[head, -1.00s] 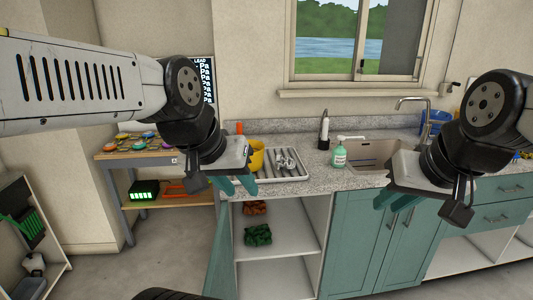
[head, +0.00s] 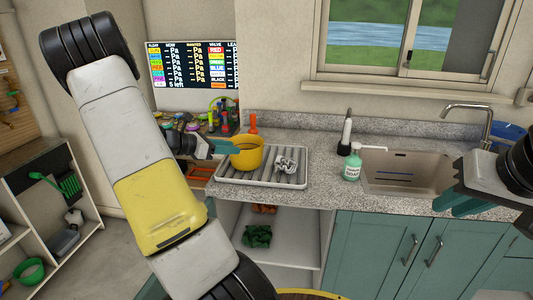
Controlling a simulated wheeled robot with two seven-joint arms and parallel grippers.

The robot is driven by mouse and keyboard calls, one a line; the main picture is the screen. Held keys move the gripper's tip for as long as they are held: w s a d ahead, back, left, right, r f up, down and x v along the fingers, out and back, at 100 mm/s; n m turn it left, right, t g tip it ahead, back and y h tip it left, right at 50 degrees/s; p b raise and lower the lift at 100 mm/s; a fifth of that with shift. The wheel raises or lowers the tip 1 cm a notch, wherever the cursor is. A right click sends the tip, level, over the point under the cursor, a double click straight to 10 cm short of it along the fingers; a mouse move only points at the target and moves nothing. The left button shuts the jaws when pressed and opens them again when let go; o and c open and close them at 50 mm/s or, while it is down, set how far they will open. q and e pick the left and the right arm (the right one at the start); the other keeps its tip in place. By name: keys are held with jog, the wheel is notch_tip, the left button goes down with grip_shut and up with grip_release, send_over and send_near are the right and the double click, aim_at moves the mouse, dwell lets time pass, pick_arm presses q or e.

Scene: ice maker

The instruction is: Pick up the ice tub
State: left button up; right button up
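A yellow tub (head: 247,155) stands upright on the left part of a ridged white drying tray (head: 262,180) on the counter. I take it to be the ice tub; its contents are hard to make out. My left gripper (head: 232,147) has its teal fingers at the tub's left side, very close to it or touching. The finger gap is too small and overlapped to read. My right gripper (head: 462,204) is over the counter's front edge at the right, near the sink, far from the tub, with its teal fingers partly hidden by its own body.
A crumpled-looking silvery object (head: 287,164) lies on the tray right of the tub. An orange bottle (head: 253,124) stands behind the tub. A green soap bottle (head: 352,163) and a dark-and-white upright tool (head: 346,132) stand left of the sink (head: 400,170). Counter between tray and soap is clear.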

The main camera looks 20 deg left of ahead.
aim_at(260, 149)
pick_arm(q)
jog(key=x, duration=1.1)
jog(key=shift+w+a+f, duration=0.15)
jog(key=shift+w+f, duration=0.05)
jog(key=shift+w, duration=0.25)
grip_shut()
dwell(0.9)
